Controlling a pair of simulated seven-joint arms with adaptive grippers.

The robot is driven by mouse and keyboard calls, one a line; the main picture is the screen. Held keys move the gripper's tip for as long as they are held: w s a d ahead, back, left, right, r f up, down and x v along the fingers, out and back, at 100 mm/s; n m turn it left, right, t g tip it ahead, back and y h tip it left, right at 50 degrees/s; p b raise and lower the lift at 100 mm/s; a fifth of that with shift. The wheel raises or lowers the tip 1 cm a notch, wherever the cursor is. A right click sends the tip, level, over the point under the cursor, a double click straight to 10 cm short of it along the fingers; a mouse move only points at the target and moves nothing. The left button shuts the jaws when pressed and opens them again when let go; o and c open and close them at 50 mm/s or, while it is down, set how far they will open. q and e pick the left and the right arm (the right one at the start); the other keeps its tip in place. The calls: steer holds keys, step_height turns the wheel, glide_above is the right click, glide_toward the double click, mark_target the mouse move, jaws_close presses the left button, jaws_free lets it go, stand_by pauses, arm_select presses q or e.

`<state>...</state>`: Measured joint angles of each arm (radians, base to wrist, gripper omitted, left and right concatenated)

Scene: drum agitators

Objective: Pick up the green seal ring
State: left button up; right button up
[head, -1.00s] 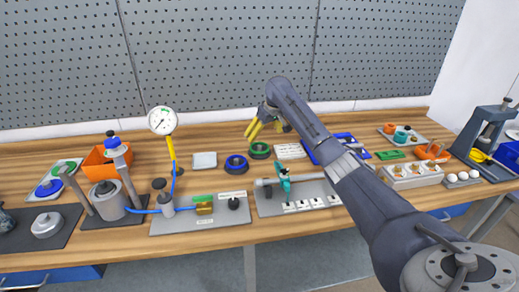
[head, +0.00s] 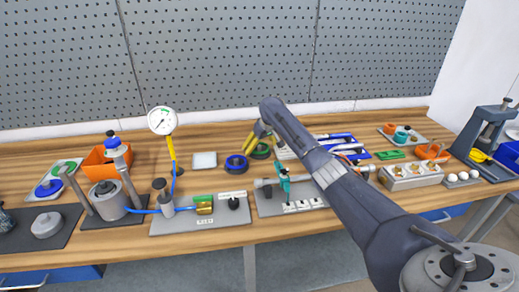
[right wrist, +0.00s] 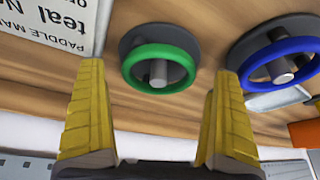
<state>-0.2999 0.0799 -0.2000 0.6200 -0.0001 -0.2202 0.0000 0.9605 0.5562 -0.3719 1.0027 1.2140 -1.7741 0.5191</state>
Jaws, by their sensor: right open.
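The green seal ring (head: 263,154) lies on a dark round base toward the back of the bench, just right of the blue ring, and is partly hidden by my right gripper. In the right wrist view the green seal ring (right wrist: 160,88) circles a grey post. My right gripper (head: 249,148) is open and empty above it. Its yellow fingers (right wrist: 158,100) show on both sides of the lower picture, with the ring seen between and beyond them. I see no contact. My left gripper is out of view.
A blue ring (head: 236,168) on a similar base sits close on the left; it also shows in the right wrist view (right wrist: 250,72). A printed card (right wrist: 60,25) lies on the other side. A pressure gauge (head: 162,121) stands further left, and a clamp fixture (head: 284,180) in front.

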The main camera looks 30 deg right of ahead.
steer(key=shift+f, duration=0.1)
steer(key=c, duration=1.2)
steer(key=shift+c, duration=0.2)
